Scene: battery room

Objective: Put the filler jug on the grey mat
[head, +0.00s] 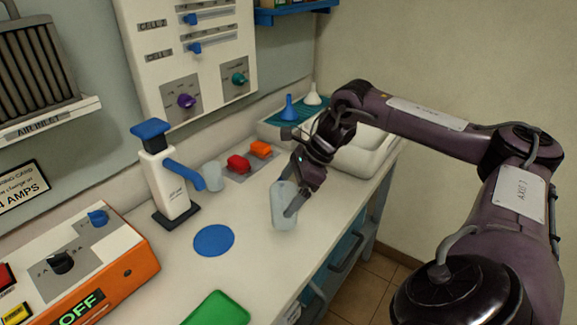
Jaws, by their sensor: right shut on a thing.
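The filler jug, a pale translucent bluish vessel (283,213), is in my right gripper (291,197) over the bench, right of the blue round mat. My right gripper points down and is shut on it, with a finger along its right side. I cannot tell whether its base touches the bench. A grey mat (238,177) lies further back, left of the gripper, with a red block (238,163) and an orange block (261,148) on it. My left gripper is not in view.
A white pump with blue spout (172,187) and a pale cup (212,176) stand left of the grey mat. A blue round mat (214,240), a green mat (217,309) and an orange charger (130,268) are nearer. Funnels (289,108) stand by the white sink (361,157).

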